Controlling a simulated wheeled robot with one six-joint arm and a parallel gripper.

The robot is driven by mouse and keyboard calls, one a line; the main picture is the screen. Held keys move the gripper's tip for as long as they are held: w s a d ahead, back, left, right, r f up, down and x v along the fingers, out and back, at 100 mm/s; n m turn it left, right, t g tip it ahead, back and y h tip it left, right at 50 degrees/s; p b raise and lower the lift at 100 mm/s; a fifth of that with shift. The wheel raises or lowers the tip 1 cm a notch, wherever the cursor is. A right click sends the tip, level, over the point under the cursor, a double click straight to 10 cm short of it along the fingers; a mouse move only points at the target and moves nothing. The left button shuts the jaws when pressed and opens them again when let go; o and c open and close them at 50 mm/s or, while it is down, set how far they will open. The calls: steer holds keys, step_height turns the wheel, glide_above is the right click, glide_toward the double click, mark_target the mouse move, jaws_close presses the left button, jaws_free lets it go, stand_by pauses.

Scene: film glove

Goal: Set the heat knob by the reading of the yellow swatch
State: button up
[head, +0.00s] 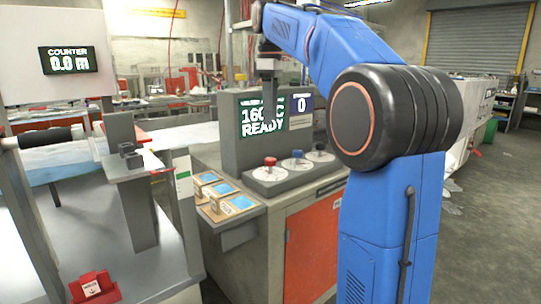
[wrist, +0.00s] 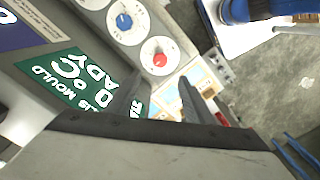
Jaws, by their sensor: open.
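A red knob (head: 270,161) on a white dial stands at the left of a row of knobs on the grey console; it also shows in the wrist view (wrist: 160,59). A blue knob (head: 297,154) and a black knob (head: 319,147) stand to its right. Tan cards with blue patches (head: 222,189) lie on a ledge left of the knobs, and partly show in the wrist view (wrist: 199,77). I cannot tell which is the yellow swatch. My gripper (wrist: 158,98) is open and empty, in front of the green display (head: 262,116), above the knobs.
A small purple panel (head: 301,104) reads 0. A counter screen (head: 68,60) reads 0.0 m. A red block (head: 94,287) sits on the grey bench at the left. My blue arm hides the console's right side.

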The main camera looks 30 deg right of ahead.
mark_target(270, 159)
step_height(270, 159, down, 13)
steer(key=shift+f, duration=0.15)
stand_by(0.4)
steer(key=c, duration=1)
